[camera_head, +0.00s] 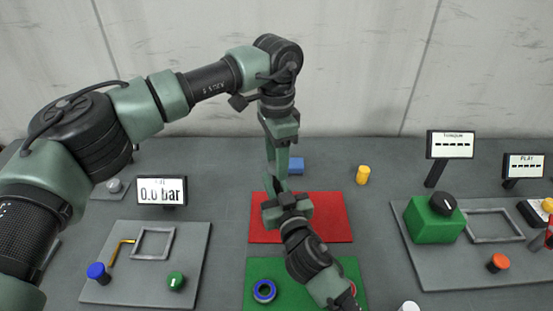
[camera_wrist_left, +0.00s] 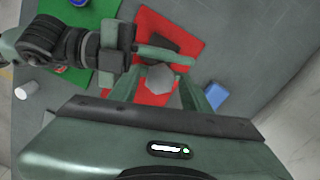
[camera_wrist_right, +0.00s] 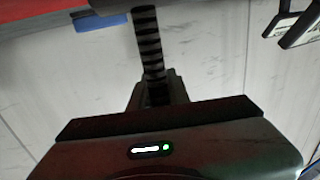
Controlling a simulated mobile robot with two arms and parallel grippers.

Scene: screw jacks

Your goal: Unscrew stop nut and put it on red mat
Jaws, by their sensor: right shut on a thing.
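My right gripper (camera_head: 281,200) is shut over the red mat (camera_head: 330,230). In the right wrist view a dark ridged threaded screw (camera_wrist_right: 150,42) runs out from between its fingers, so it grips the screw jack. My left gripper (camera_head: 277,183) points down from above, close to the right one. In the left wrist view its fingers (camera_wrist_left: 160,84) are apart, with a grey hexagonal piece (camera_wrist_left: 159,78) seen between them. I cannot tell whether this is the stop nut, or whether the fingers touch it. The nut is not clear elsewhere.
A green mat (camera_head: 250,276) with a blue ring (camera_head: 264,291) lies in front of the red mat. Grey panels with knobs and displays (camera_head: 161,190) flank both sides.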

